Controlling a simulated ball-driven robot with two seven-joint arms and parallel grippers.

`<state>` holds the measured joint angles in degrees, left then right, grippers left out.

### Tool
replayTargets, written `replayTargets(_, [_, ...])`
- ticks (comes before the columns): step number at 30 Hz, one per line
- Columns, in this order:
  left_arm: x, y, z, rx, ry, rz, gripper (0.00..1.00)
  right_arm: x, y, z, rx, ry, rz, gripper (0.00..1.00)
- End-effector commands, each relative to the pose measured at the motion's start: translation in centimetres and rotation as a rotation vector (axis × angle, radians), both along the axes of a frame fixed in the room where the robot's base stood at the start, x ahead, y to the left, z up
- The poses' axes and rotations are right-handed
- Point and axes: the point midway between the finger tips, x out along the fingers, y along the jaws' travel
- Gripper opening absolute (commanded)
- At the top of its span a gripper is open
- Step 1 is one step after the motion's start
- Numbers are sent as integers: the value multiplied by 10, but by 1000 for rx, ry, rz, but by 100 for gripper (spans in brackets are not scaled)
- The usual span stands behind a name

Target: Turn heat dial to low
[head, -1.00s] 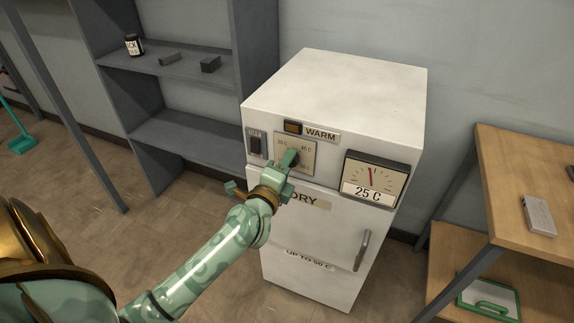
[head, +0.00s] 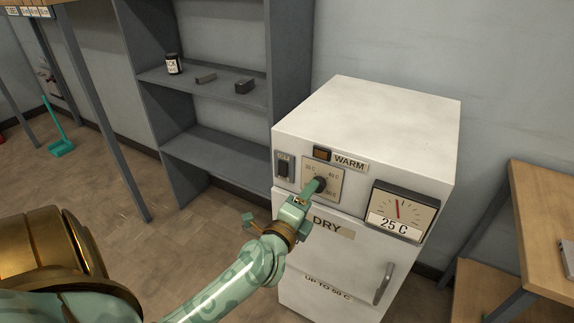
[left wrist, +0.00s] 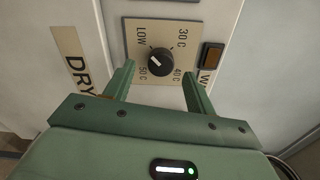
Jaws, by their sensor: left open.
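The heat dial is a black knob (left wrist: 160,62) with a white pointer mark on a beige plate (head: 332,194), on the front of a white drying cabinet (head: 370,115). In the left wrist view the plate reads LOW, 30 C, 40 C and 50 C. The pointer mark seems to lie on the LOW side of the knob. My green left gripper (head: 311,191) is at the dial. In the left wrist view its open fingers (left wrist: 157,69) stand apart on both sides of the knob, with gaps showing. The right gripper is not in view.
An OFF-labelled black switch (head: 284,166) and an amber lamp (head: 321,154) marked WARM sit close to the dial. A gauge (head: 403,212) reads 25 C. A cabinet door handle (head: 383,284) sticks out below. Grey shelves (head: 200,145) stand left, a wooden table (head: 545,215) right.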

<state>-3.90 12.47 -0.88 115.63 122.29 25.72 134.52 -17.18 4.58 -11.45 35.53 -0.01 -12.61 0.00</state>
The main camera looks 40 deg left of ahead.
Motion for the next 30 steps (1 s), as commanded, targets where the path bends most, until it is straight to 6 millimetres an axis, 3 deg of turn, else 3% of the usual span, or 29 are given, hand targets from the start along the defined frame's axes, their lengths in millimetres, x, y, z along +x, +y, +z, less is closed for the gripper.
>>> replayTargets(9, [-85,-20,-4,-4,6,2,56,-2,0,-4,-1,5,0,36])
replayTargets(15, [-117,-28,-4,-3,4,1,56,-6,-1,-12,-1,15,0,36])
replayTargets(20, [-126,-30,-1,-2,3,1,56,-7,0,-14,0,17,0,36])
replayTargets(30, [-126,-31,0,-1,1,-1,56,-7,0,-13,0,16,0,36])
